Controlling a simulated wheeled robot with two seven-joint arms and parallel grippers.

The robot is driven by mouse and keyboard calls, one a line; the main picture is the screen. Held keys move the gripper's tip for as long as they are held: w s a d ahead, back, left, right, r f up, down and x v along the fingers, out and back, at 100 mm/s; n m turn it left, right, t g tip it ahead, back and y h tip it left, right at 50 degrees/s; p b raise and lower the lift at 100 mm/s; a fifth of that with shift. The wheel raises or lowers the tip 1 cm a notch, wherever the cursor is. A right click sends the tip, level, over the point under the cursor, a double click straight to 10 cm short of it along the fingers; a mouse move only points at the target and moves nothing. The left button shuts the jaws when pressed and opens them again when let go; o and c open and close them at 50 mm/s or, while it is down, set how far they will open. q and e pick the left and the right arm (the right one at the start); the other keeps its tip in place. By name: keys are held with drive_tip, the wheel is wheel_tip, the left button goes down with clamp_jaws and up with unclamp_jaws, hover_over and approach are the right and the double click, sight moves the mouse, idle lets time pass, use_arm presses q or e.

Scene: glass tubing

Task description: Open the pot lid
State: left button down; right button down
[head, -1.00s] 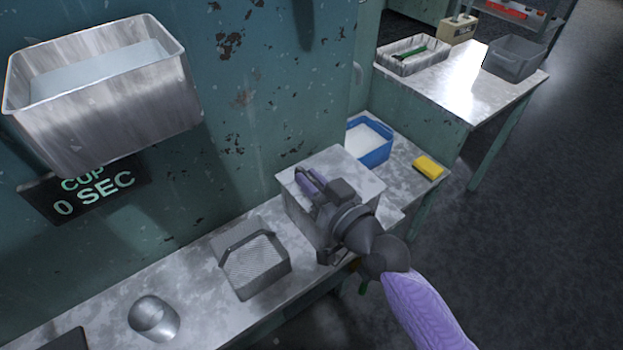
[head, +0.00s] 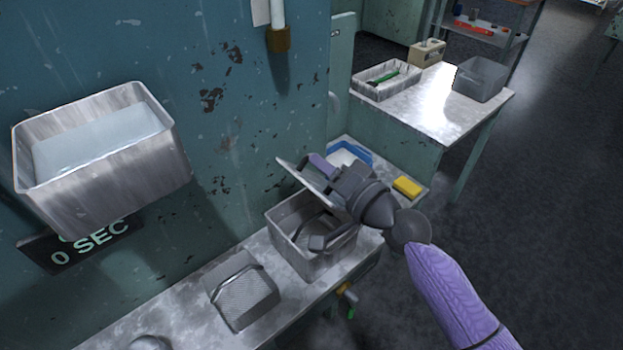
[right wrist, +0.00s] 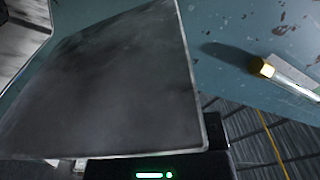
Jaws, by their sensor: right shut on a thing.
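The pot is a grey metal box (head: 290,252) on the metal bench in the head view, its top partly uncovered and a dark inside showing. Its flat grey lid (head: 300,178) is lifted above the pot and tilted. My right gripper (head: 328,172) is shut on the lid, above the pot. In the right wrist view the lid (right wrist: 105,85) fills much of the picture as a dark flat plate. The gripper hides part of the lid and of the pot's opening. My left gripper is not in view.
A mesh basket (head: 243,298) stands left of the pot. A blue tub (head: 362,153) and a yellow sponge (head: 407,187) are behind it to the right. A large metal tank (head: 105,145) juts from the wall at left. A side table (head: 432,112) holds trays.

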drive_tip(key=w+d+m+b, duration=0.3)
drive_tip(key=w+d+m, duration=0.2)
drive_tip(key=d+m, duration=0.3)
drive_tip(key=shift+w+r+m, duration=0.4)
drive_tip(key=shift+m, duration=0.2)
drive_tip(key=c, duration=0.6)
unclamp_jaws()
drive_tip(key=shift+c, duration=0.2)
drive_tip(key=v, duration=1)
